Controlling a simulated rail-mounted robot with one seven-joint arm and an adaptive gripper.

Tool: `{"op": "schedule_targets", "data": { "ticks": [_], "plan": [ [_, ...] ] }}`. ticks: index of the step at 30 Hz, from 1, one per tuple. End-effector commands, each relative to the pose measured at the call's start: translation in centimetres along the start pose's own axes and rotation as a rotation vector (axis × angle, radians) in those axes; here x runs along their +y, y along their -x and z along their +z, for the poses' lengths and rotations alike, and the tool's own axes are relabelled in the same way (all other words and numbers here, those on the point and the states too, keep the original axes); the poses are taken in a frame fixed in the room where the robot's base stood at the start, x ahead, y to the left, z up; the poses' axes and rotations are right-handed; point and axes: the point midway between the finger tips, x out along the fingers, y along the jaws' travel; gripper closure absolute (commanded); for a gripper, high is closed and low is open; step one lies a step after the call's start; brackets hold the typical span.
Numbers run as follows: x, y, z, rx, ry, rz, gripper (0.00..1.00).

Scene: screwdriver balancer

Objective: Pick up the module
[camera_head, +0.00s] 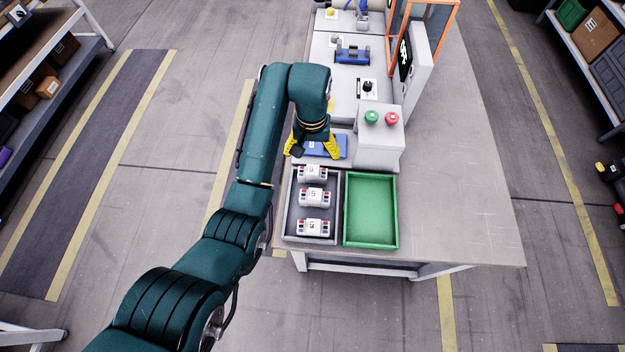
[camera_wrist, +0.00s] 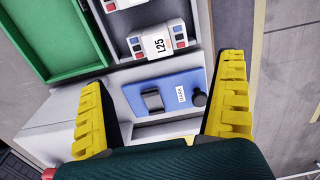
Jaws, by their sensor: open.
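Three white modules with dark and red details lie in a grey tray (camera_head: 332,240): a far one (camera_head: 313,173), a middle one (camera_head: 313,197) and a near one (camera_head: 313,227). My gripper (camera_head: 313,151) has yellow fingers, spread apart and empty, above a blue plate (camera_head: 338,146) just beyond the tray. In the wrist view, my gripper (camera_wrist: 162,75) spans the blue plate (camera_wrist: 165,97), which carries a dark clip and a black knob. A module marked L25 (camera_wrist: 157,44) lies just beyond it. Another module is cut off at the top.
A green tray (camera_head: 371,210), empty, sits right of the grey one. A box with green and red buttons (camera_head: 380,140) stands close to my gripper's right. Farther back are a joystick panel (camera_head: 368,89), a blue device (camera_head: 352,54) and an orange frame (camera_head: 398,20). The table's right side is clear.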

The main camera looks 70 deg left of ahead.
Motion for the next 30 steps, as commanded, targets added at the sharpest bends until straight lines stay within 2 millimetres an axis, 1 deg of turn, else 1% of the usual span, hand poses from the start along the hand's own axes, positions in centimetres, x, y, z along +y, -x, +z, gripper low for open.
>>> {"op": "schedule_targets", "data": {
  "ticks": [1,4,10,15,18,25,26,30],
  "plan": [
    [0.0,-2.0,0.0,0.001,-0.001,0.000,0.00],
    [0.0,-3.5,0.0,0.000,-0.001,0.000,0.00],
    [0.1,-5.2,0.1,0.001,-0.001,0.000,0.00],
    [0.2,-8.3,0.5,-0.001,-0.001,0.000,0.00],
    [0.2,-9.3,0.4,0.001,-0.001,0.000,0.00],
    [0.2,-9.4,0.4,0.002,-0.001,0.000,0.00],
    [0.2,-9.4,0.4,0.002,-0.001,0.000,0.04],
    [0.2,-9.4,0.4,0.002,-0.001,0.000,0.31]
  ]
}}
